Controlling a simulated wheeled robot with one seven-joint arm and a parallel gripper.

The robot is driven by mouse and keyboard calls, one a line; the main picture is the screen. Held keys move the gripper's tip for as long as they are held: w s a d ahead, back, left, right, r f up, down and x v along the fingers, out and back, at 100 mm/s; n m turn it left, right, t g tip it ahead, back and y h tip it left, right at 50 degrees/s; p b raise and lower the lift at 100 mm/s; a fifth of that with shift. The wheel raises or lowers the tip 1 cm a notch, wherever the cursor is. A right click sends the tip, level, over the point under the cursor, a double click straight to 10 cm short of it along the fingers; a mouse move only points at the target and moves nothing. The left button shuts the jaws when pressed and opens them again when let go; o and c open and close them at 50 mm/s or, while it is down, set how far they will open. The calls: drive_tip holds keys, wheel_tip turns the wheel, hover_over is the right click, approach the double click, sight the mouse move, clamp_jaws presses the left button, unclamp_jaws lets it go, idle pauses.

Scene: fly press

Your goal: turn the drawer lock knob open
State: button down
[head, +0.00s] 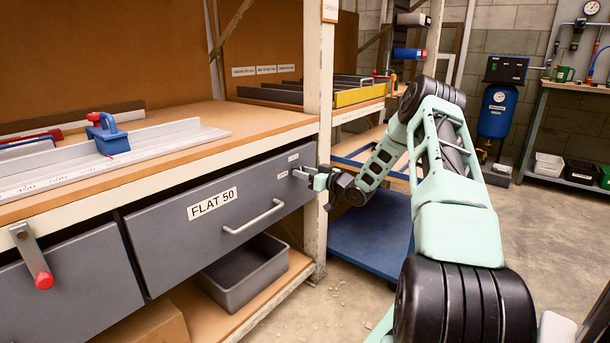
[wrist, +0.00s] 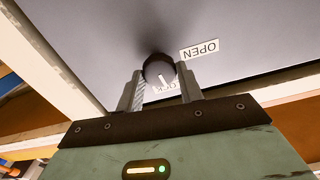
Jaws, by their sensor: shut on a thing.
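The drawer lock knob (wrist: 157,68) is a dark round knob with a white mark on the grey drawer front. My gripper (wrist: 160,86) is shut on the knob, one finger on each side. The white mark points towards the LOCK label (wrist: 163,88), which is partly hidden by the knob and fingers. The OPEN label (wrist: 199,49) is beside the knob, upside down in the wrist view. In the head view, my gripper (head: 308,176) is at the right end of the FLAT 50 drawer (head: 165,240), which looks closed. The knob is hard to make out there.
The drawer's bar handle (head: 253,217) is left of my gripper. A pale rack post (head: 318,120) stands just right of the drawer. A grey bin (head: 245,270) sits on the shelf below. A red-ended lever (head: 35,262) hangs at the left. Open floor lies to the right.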

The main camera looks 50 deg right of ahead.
drive_tip(key=shift+a+f+n+b, duration=0.1)
drive_tip(key=shift+n+b, duration=2.3)
drive_tip(key=shift+n, duration=1.55)
drive_tip(key=shift+f+n+b, duration=0.1)
drive_tip(key=shift+n+b, duration=2.25)
drive_tip(key=shift+n, duration=1.6)
drive_tip(key=shift+r+n, duration=0.1)
drive_tip(key=shift+n, duration=0.2)
drive_tip(key=c, duration=0.9)
unclamp_jaws()
drive_tip(key=s+d+p, duration=0.1)
drive_tip(key=s+p, duration=0.2)
drive_tip(key=s, duration=1.4)
drive_tip(key=shift+s+d+p, duration=0.15)
drive_tip(key=shift+s+p, duration=0.05)
drive_tip(key=shift+p, duration=0.2)
